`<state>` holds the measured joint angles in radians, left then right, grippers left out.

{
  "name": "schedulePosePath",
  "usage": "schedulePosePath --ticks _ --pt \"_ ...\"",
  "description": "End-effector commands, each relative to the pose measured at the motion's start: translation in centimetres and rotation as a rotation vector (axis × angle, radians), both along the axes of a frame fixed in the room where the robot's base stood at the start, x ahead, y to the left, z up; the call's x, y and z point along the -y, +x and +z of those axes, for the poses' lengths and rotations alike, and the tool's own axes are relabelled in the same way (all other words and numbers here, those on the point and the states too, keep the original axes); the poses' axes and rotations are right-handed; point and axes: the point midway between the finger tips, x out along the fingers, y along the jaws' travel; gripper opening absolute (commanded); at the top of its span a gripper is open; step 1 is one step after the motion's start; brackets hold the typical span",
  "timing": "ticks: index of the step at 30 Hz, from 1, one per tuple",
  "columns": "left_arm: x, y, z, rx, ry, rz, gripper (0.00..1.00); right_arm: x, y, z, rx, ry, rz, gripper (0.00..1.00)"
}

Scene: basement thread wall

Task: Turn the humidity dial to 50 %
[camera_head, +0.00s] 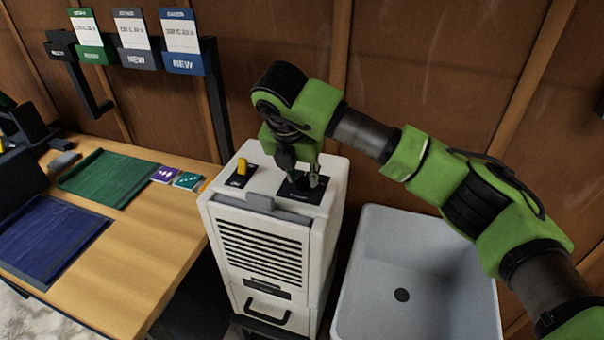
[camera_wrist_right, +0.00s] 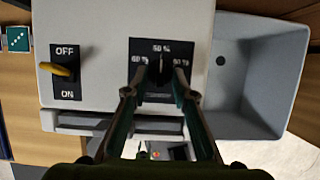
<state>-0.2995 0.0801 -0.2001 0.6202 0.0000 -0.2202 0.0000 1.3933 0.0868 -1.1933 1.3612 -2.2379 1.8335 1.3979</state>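The humidity dial (camera_wrist_right: 161,70) is a dark knob on a black panel with white percentage marks, on top of the white humidifier (camera_head: 262,243). In the right wrist view the mark at the top looks like 50 %, with other marks to the left and right. My right gripper (camera_wrist_right: 160,76) points down over the panel, its fingertips apart on either side of the dial. In the head view the right gripper (camera_head: 303,181) hides most of the dial. Where the dial points is hard to tell. My left gripper is not in view.
A yellow ON/OFF switch (camera_head: 242,166) stands left of the dial panel. A grey sink (camera_head: 440,270) is at the right. A wooden table (camera_head: 150,235) with green and blue cloths is at the left. A wood-panelled wall (camera_head: 420,60) rises behind.

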Motion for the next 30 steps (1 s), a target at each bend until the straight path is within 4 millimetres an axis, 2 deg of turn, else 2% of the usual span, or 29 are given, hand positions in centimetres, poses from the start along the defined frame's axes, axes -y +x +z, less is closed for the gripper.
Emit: schedulePosePath --ticks 4,7,15,21,30 --pt "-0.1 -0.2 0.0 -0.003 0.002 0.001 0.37 -0.1 -0.1 0.4 0.001 0.001 0.0 0.25" --pt "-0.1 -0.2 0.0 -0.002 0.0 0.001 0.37 -0.3 -0.5 1.6 0.003 0.001 0.003 0.25" --pt "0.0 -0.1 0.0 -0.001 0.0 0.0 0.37 -0.9 -2.6 6.8 0.005 0.001 0.002 0.25" --pt "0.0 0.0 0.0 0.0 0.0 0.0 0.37 -1.3 -3.8 9.9 0.003 0.0 0.0 0.25" --pt "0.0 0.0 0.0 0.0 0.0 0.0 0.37 -1.4 -4.4 11.1 0.0 0.0 0.0 0.25"
